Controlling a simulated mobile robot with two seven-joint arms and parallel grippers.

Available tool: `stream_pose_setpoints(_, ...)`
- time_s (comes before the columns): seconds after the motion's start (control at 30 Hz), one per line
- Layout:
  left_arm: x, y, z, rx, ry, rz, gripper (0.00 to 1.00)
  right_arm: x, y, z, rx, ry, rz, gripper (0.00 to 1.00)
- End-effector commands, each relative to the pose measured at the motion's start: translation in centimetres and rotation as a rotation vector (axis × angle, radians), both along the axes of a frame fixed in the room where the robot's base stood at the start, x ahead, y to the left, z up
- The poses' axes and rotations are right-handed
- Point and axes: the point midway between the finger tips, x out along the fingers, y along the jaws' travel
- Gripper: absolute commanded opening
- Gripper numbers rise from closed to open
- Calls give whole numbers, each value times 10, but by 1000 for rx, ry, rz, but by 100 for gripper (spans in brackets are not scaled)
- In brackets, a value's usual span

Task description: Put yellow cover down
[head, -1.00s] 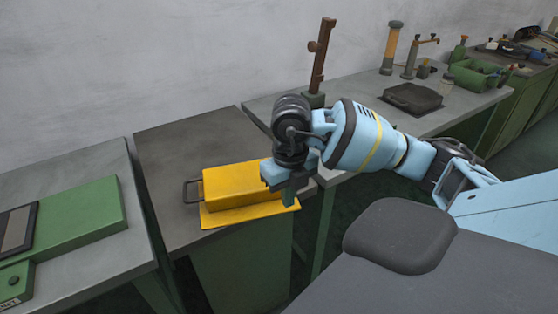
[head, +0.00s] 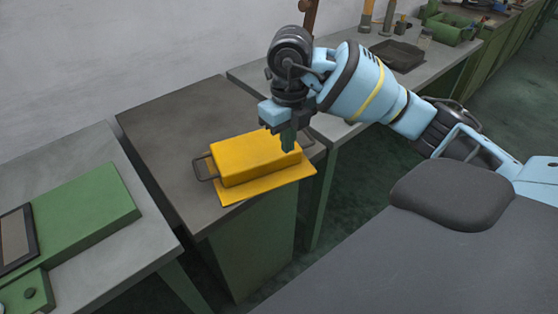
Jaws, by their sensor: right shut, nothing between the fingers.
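The yellow cover (head: 252,160) is a boxy yellow piece with a flat flange along its front and a dark handle at each end. It lies on the dark top of the green cabinet (head: 175,125), near its front edge. My right gripper (head: 287,145) is shut and empty, pointing down over the right end of the cover, in front of the right handle. I cannot tell whether its fingertips touch the cover. My left gripper is out of view.
A bench with a green machine part (head: 85,220) stands at the left. The cabinet top behind the cover is clear.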

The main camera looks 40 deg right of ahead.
Motion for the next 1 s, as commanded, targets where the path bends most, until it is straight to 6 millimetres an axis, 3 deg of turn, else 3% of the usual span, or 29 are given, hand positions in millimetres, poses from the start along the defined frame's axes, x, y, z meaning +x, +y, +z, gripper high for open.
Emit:
stream_pose_setpoints(0.33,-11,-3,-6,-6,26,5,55,0,0,-9,0,2,2,0)
stream_pose_setpoints(0.87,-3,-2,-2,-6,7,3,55,-1,0,-103,-1,4,0,0)
stream_pose_setpoints(1.0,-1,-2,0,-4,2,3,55,19,1,-99,1,-3,-1,0)
